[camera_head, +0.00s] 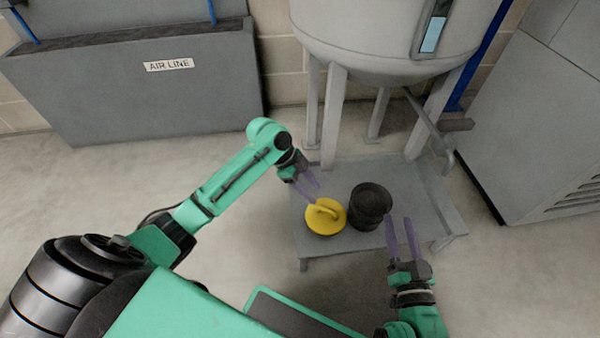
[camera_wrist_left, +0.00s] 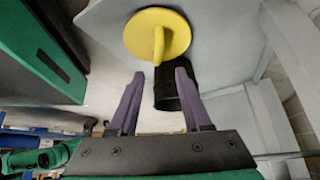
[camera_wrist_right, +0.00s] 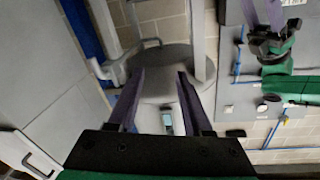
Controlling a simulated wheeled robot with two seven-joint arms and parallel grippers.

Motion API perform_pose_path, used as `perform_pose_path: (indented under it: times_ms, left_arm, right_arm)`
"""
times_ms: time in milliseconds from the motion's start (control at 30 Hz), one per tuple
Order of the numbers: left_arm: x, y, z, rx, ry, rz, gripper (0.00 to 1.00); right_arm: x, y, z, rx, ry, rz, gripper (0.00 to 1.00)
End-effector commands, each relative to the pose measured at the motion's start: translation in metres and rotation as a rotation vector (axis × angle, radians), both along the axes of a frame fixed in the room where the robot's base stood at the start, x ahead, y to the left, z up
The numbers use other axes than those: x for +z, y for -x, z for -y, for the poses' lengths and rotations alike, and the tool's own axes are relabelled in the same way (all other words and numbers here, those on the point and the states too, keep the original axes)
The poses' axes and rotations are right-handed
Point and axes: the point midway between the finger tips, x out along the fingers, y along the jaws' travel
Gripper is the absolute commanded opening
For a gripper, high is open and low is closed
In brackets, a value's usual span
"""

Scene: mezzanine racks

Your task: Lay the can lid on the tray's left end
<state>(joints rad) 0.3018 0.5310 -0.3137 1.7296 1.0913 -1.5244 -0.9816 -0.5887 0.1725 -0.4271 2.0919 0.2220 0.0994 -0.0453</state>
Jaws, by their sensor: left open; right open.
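The yellow can lid (camera_head: 325,217) has a raised handle and lies near the front left of a low grey platform (camera_head: 420,185), which seems to be the tray. A black can (camera_head: 371,203) stands just right of the lid. My left gripper (camera_head: 311,188) is open and empty at the lid's far left side, its fingertips close to the handle. In the left wrist view, the lid (camera_wrist_left: 172,32) and its handle sit just beyond the fingertips, with the can (camera_wrist_left: 168,92) partly hidden behind a finger. My right gripper (camera_head: 403,232) is open and empty by the platform's front right edge.
A large grey tank (camera_head: 390,35) on legs stands over the back of the platform. A grey box labelled AIR LINE (camera_head: 140,90) is at the back left. A grey cabinet (camera_head: 545,115) stands at the right. Floor at the left is clear.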

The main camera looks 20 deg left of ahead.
Motion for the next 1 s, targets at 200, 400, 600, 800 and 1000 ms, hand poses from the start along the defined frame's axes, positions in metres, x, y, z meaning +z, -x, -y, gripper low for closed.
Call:
perform_pose_path:
  times_ms: [200,400,600,800,1000]
  left_arm:
    - [0.013,0.001,-0.007,-0.001,-0.001,-0.001,0.48]
    - [0.023,0.002,-0.014,0.000,-0.001,0.000,0.48]
    - [0.047,0.005,-0.028,0.001,-0.002,0.000,0.48]
    - [-0.003,0.018,0.000,0.182,0.052,-0.011,0.48]
    - [-0.073,0.084,0.077,0.753,0.355,0.036,0.48]
  right_arm:
    - [-0.057,0.038,-0.003,0.030,0.028,-0.186,0.50]
    - [-0.102,0.078,-0.005,0.056,0.048,-0.344,0.50]
    - [-0.098,0.088,-0.006,0.072,0.063,-0.393,0.50]
    - [-0.098,0.088,-0.006,0.075,0.066,-0.396,0.50]
    - [-0.097,0.088,-0.006,0.075,0.066,-0.396,0.50]
